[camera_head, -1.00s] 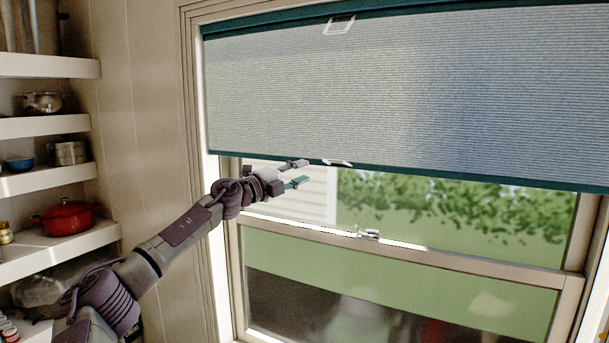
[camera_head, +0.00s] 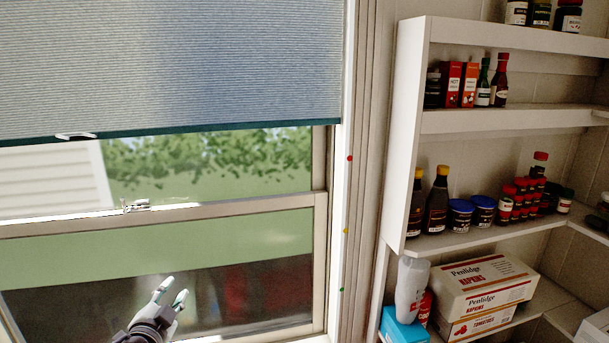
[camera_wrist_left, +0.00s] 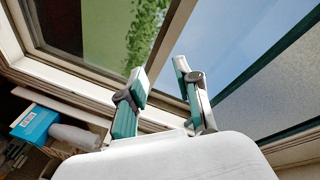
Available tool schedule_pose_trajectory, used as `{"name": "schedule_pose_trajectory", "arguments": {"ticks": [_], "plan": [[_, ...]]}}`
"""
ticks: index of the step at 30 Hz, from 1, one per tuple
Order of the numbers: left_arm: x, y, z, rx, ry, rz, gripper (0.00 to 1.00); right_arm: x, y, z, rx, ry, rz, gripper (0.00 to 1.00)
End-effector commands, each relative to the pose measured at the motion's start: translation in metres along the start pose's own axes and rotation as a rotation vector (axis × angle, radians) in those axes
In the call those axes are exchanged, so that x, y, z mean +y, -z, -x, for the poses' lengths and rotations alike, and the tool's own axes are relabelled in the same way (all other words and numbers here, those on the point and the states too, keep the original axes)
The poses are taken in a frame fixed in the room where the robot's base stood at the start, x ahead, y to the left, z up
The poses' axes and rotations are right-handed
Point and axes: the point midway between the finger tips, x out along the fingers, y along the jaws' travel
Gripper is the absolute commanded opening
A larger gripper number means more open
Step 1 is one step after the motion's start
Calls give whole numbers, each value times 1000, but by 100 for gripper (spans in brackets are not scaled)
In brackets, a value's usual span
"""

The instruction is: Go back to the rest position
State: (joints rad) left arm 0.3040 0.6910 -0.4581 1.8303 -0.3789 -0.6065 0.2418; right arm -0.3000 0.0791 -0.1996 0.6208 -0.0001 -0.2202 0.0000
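My left gripper (camera_head: 170,292) shows at the bottom of the head view, in front of the lower window pane. Its two fingers are apart with nothing between them. In the left wrist view the same gripper (camera_wrist_left: 160,82) has its fingertips spread, with the window behind them. The window blind (camera_head: 180,65) hangs over the upper part of the window, and its white handle (camera_head: 76,136) is clear of the gripper. My right gripper is in neither view.
The window sash lock (camera_head: 136,205) sits on the middle rail. A shelf unit (camera_head: 402,140) stands at the right, with bottles, jars and a Penlidge box (camera_head: 487,284). A blue box (camera_head: 403,328) is low beside it; it also shows in the left wrist view (camera_wrist_left: 35,122).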

Motion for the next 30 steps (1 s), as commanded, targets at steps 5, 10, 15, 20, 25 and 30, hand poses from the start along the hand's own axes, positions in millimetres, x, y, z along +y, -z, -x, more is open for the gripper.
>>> {"name": "schedule_pose_trajectory", "arguments": {"ticks": [5, 10, 15, 20, 25, 30], "plan": [[104, -40, 90, -302, -171, 255, 33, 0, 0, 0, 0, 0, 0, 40], [162, -67, 182, -573, -328, 415, 33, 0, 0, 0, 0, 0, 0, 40], [190, -79, 248, -749, -437, 498, 33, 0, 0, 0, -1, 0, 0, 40], [204, -83, 297, -871, -517, 551, 33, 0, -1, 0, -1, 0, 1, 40], [213, -83, 344, -982, -592, 598, 33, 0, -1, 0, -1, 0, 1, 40], [238, -100, 357, -1042, -634, 610, 33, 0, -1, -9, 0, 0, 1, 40]]}}
